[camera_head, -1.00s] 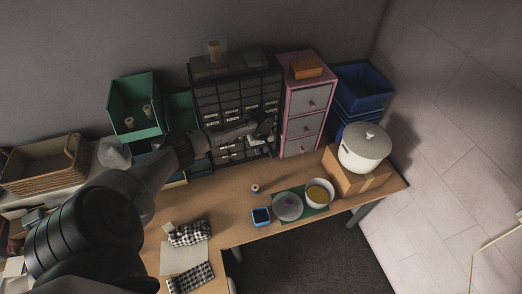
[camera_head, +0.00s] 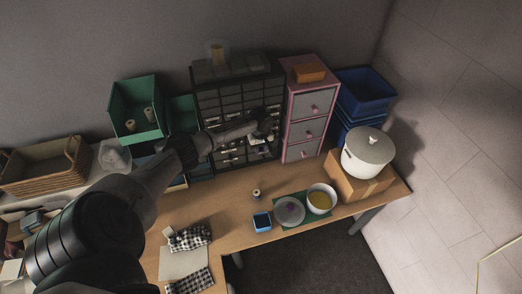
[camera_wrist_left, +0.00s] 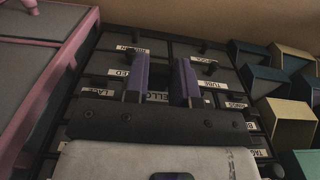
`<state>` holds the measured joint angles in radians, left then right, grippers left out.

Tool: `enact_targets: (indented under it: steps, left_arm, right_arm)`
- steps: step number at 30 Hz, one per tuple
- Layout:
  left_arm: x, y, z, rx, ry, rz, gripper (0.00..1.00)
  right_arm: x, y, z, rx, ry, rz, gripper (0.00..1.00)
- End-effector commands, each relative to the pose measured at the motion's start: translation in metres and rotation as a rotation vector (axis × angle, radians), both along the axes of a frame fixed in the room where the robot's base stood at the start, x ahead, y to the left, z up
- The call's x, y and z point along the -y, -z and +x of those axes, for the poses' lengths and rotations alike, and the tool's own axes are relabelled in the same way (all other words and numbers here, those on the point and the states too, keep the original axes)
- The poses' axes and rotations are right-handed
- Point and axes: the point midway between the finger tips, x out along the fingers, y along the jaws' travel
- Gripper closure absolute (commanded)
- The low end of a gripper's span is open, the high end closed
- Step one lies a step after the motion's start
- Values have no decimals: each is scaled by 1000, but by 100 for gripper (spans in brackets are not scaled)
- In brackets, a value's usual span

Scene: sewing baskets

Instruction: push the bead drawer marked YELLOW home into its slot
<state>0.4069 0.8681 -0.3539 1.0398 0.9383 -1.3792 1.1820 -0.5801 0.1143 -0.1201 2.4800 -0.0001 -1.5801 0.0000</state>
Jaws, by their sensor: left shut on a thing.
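The dark drawer cabinet (camera_head: 207,97) stands against the wall, with rows of small labelled drawers. My left gripper (camera_head: 266,127) is at its front, towards the right side. In the left wrist view the labels appear upside down. Part of the YELLOW label (camera_wrist_left: 158,96) shows between the two purple fingers of my left gripper (camera_wrist_left: 162,76). The fingers are apart with the YELLOW drawer between them, and the gripper is shut on it. The gripper body hides much of this drawer, so I cannot tell how far it stands out. My right gripper is not in view.
A pink-framed drawer unit (camera_head: 287,120) stands close on the cabinet's right, with blue bins (camera_head: 364,90) beyond. Green bins (camera_head: 136,93) are on the left. A white pot (camera_head: 366,156) sits on a box at the right. A spool (camera_head: 256,193) stands on the table.

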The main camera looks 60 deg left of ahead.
Motion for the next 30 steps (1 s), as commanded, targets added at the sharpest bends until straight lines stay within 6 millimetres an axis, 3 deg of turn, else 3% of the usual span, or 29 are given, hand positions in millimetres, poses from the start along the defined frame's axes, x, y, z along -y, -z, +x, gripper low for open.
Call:
enact_targets:
  steps: [18,30]
  left_arm:
    - [-15,0,3,2,-1,0,100]
    - [-6,-2,2,1,1,-1,100]
  right_arm:
    - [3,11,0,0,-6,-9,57]
    - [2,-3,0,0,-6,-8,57]
